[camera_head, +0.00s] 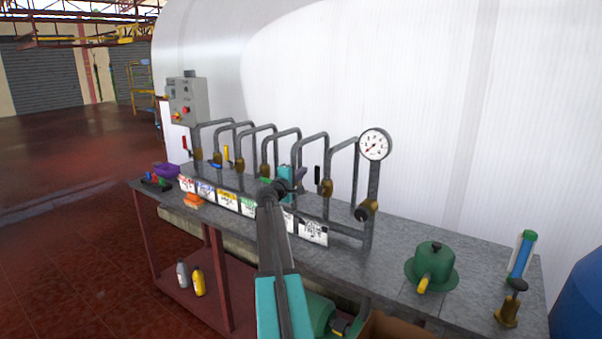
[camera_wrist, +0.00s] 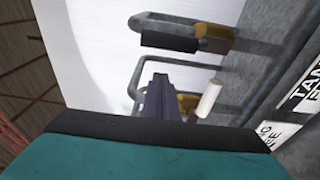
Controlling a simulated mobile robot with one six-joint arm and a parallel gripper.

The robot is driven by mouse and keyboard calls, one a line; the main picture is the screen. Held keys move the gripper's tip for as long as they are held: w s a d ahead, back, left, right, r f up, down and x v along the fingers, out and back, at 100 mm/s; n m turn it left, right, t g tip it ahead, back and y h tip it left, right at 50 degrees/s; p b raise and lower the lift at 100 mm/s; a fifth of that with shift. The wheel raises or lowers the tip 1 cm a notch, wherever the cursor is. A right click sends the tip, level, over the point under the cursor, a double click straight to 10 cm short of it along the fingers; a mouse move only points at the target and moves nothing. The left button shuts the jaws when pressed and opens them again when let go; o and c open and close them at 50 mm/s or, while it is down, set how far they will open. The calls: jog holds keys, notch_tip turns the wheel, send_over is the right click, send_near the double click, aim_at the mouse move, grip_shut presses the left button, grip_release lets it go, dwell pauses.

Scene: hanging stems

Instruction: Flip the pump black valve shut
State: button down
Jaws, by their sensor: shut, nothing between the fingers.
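A black valve handle (camera_head: 318,174) stands upright above its brass valve body (camera_head: 326,188) on a grey pipe riser of the bench manifold. In the wrist view, the black handle (camera_wrist: 168,42) lies in line with its pipe, near the top, with the brass body (camera_wrist: 215,38) to its right. My gripper (camera_head: 301,177) is just left of the black handle, apart from it. Its purple fingers (camera_wrist: 162,98) are shut and empty in the wrist view. A white handle (camera_wrist: 209,98) sticks out beside the fingers. My gripper hides part of the neighbouring riser in the head view.
Upright red (camera_head: 184,143) and yellow (camera_head: 226,152) handles and sideways blue (camera_head: 215,166) and green (camera_head: 265,181) ones are on the other risers. A pressure gauge (camera_head: 375,145) stands right of the black valve. A white tank (camera_head: 450,110) rises behind. The bench front right holds a green pump-like fitting (camera_head: 433,266).

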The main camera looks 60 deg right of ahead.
aim_at(318, 180)
jog(key=shift+s+a+p, duration=0.25)
jog(key=shift+s+p, duration=0.1)
jog(key=shift+s, duration=0.6)
jog(key=shift+s+a+p, duration=0.2)
jog(key=shift+s+p, duration=0.15)
jog(key=shift+s, duration=0.55)
jog(key=shift+s+b, duration=0.1)
jog(key=shift+b, duration=0.4)
jog(key=shift+s+m+b, duration=0.2)
jog(key=shift+m+b, duration=0.2)
jog(key=shift+b, duration=0.45)
